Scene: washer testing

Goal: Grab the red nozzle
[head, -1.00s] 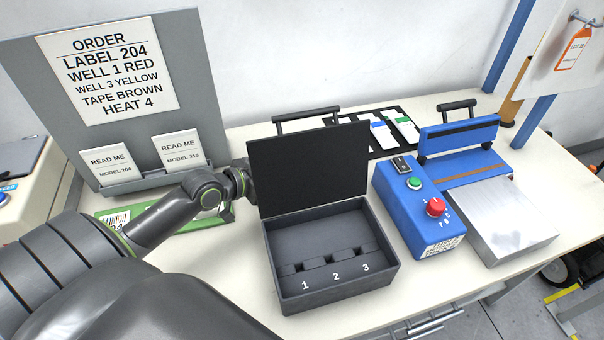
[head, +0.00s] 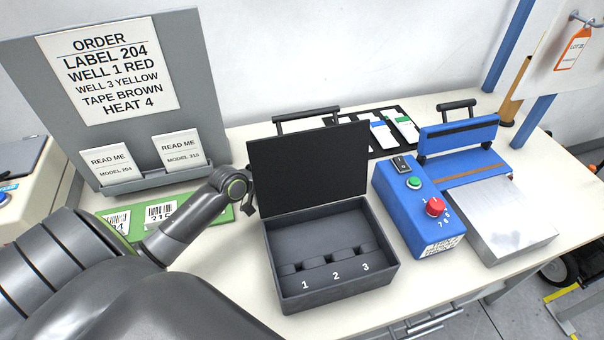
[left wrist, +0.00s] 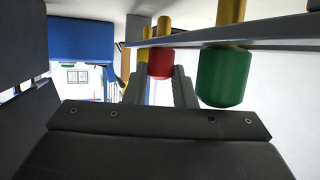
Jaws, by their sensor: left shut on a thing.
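The red nozzle (left wrist: 160,64) shows in the left wrist view as a short red cylinder with a brass-coloured stem. My left gripper (left wrist: 162,80) is shut on it, with one finger on each side. A larger-looking green nozzle (left wrist: 224,77) is to the right of the fingers, by a grey plate (left wrist: 265,42) that runs across the picture. In the head view my left arm reaches behind the open lid of the black case. The fingers and both nozzles are hidden there. My right gripper is in neither view.
The open black case (head: 330,294) has wells numbered 1 to 3. The blue control box (head: 414,205) and a silver plate (head: 512,222) stand to its right. A green label tray (head: 226,214) lies left of the lid. The order board (head: 202,60) stands behind it.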

